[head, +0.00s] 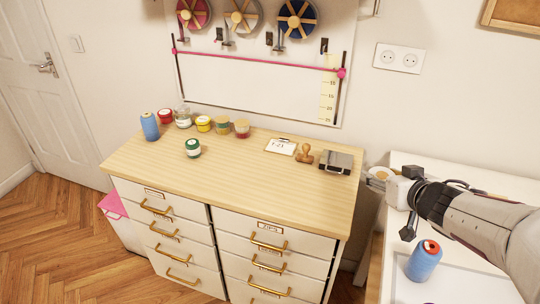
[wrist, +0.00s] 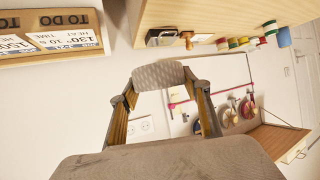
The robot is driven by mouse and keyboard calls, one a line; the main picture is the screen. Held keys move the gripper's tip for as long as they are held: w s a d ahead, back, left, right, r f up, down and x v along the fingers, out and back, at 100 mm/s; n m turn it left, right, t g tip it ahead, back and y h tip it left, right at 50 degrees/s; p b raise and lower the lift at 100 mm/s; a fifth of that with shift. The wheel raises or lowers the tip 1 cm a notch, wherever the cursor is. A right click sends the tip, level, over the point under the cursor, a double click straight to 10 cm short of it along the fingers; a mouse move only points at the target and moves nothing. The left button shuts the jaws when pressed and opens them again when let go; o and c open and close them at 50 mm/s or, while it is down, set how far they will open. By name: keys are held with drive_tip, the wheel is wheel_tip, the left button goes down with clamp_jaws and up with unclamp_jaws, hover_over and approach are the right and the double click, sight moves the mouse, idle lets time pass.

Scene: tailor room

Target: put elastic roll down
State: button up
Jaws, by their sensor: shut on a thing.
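The elastic roll (wrist: 158,75) is a pale, textured band seen edge-on in the wrist view. My gripper (wrist: 160,88) is shut on it, with one finger at each side. In the head view my gripper (head: 376,184) is at the right, just beyond the right end of the wooden dresser top (head: 240,170). There the pale, round roll (head: 379,172) shows partly behind the fingers, so its lower part is hidden. The roll appears held clear of the dresser, near the white table (head: 405,165); its exact height I cannot tell.
The front middle is clear. Another blue spool (head: 424,261) stands below my arm.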

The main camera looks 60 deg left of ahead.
drive_tip(key=s+a+n+g, duration=0.2)
drive_tip(key=s+a, duration=0.6)
drive_tip(key=a, duration=0.3)
hover_over(322, 210)
wheel_tip(322, 210, down, 7)
idle(0.5)
drive_tip(key=shift+f, duration=3.05)
drive_tip(key=shift+f, duration=1.85)
drive_tip(key=shift+f, duration=0.15)
drive_tip(key=o, duration=1.1)
